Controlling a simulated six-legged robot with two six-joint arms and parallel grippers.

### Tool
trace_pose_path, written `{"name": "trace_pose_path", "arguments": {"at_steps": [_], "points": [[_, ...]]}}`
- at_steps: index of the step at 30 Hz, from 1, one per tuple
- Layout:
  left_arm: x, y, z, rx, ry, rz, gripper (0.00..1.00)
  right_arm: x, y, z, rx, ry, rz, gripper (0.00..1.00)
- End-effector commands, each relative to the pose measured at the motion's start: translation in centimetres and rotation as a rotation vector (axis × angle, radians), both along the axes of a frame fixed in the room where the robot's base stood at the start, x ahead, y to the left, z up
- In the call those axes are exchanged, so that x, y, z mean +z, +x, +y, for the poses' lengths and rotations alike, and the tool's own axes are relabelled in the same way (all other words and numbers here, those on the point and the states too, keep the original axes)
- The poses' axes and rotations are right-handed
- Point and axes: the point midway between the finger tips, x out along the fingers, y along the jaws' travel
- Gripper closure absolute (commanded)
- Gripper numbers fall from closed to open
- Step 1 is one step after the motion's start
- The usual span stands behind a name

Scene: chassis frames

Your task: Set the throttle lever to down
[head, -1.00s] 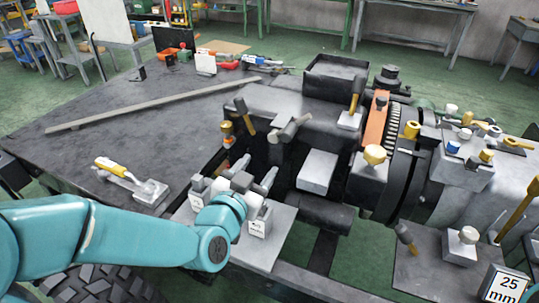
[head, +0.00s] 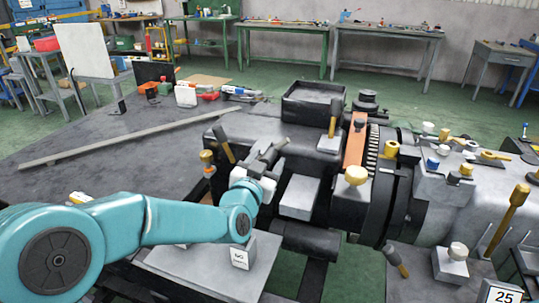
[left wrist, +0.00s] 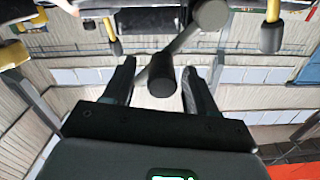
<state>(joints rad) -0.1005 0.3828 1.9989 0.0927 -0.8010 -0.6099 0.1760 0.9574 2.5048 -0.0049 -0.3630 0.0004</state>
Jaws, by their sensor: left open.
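My left gripper (head: 264,170) is open at a grey lever (head: 277,149) on the near side of the dark machine block. The gripper hides part of this lever. In the left wrist view, a grey rod with a dark cylindrical knob (left wrist: 162,82) lies between the two spread fingers of the gripper (left wrist: 160,90). A gap shows on each side of the knob. No readable label tells me whether this is the throttle lever. My right gripper is not in view.
A grey plate (head: 205,272) lies below my arm. The dark tabletop (head: 120,165) at left is largely clear.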

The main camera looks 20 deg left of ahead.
Motion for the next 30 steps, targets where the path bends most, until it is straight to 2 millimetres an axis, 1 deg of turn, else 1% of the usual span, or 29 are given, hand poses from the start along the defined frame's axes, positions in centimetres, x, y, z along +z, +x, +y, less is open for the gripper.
{"name": "trace_pose_path", "arguments": {"at_steps": [1, 3, 6, 15, 17, 18, 20, 21, 30], "points": [[0.1, 0.7, 0.1, 0.002, 0.000, 0.000, 0.43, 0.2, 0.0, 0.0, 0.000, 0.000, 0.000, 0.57], [0.0, 1.5, 0.1, 0.002, 0.000, 0.001, 0.43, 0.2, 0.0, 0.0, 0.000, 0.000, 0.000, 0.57], [0.0, 2.1, 0.0, 0.001, 0.000, 0.001, 0.43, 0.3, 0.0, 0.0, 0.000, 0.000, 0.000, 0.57], [0.0, 2.4, 0.0, 0.001, -0.001, 0.001, 0.43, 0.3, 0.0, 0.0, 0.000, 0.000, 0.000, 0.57], [0.0, 2.3, 0.0, 0.001, -0.001, 0.001, 0.63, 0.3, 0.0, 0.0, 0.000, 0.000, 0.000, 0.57], [0.0, 2.3, 0.0, 0.001, -0.001, 0.001, 0.76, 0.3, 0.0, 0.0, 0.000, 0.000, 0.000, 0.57], [0.0, 2.3, 0.0, 0.001, -0.001, 0.001, 0.95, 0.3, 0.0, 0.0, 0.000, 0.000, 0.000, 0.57], [0.0, 2.3, 0.0, 0.000, -0.001, 0.001, 1.00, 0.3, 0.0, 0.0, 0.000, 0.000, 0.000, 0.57], [-0.3, 2.3, -0.3, -0.005, -0.002, 0.008, 1.00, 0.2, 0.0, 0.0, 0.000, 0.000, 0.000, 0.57]]}}
